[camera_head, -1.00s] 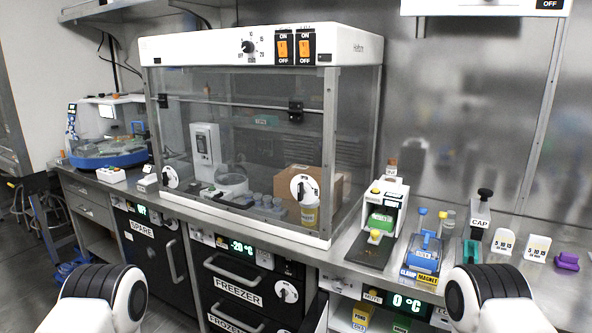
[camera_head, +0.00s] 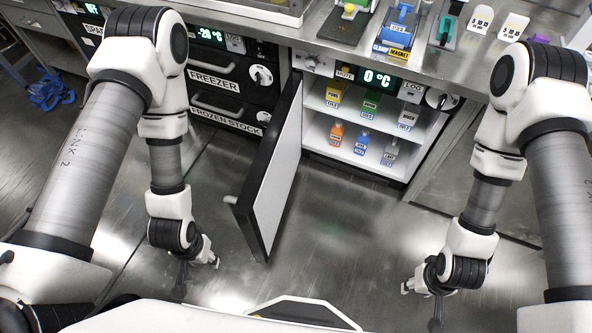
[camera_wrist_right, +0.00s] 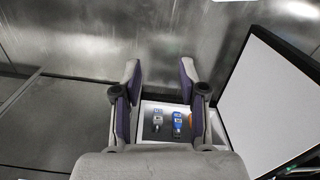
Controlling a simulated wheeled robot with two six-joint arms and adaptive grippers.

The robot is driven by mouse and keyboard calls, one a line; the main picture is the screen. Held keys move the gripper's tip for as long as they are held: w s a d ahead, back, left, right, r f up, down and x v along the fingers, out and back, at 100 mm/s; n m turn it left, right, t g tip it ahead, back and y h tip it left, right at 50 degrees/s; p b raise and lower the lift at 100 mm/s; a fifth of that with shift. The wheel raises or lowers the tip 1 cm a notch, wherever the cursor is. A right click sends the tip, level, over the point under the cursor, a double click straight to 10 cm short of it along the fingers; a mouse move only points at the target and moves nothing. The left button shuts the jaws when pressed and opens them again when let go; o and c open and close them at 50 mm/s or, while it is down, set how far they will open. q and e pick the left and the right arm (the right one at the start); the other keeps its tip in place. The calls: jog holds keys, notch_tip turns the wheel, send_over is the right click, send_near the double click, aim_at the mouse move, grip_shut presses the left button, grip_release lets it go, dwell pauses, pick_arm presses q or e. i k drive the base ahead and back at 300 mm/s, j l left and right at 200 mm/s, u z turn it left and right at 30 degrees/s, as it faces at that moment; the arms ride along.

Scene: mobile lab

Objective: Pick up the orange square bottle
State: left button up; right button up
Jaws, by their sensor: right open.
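The orange square bottle (camera_head: 336,135) stands on the lower shelf of the open 0 °C fridge in the head view, leftmost in its row. My right gripper (camera_head: 421,302) is open and empty, low in front of the fridge and well apart from the bottle. In the right wrist view its two fingers (camera_wrist_right: 160,76) are spread. My left gripper (camera_head: 198,275) hangs low left of the fridge door; its jaw opening is too small to judge.
The fridge door (camera_head: 277,185) stands open to the left of the shelves. A blue bottle (camera_head: 361,142) and a grey bottle (camera_head: 389,151) share the lower shelf. Yellow (camera_head: 334,95), green (camera_head: 369,105) and white (camera_head: 406,118) bottles stand above. The floor before the fridge is clear.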

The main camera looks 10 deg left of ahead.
aim_at(338, 131)
jog(key=j+z, duration=0.5)
jog(key=j, duration=0.35)
jog(key=j+z, duration=0.5)
jog(key=j, duration=0.4)
jog(key=k+j, duration=0.1)
jog(key=j, duration=0.3)
jog(key=k+j, duration=0.1)
jog(key=j, duration=0.3)
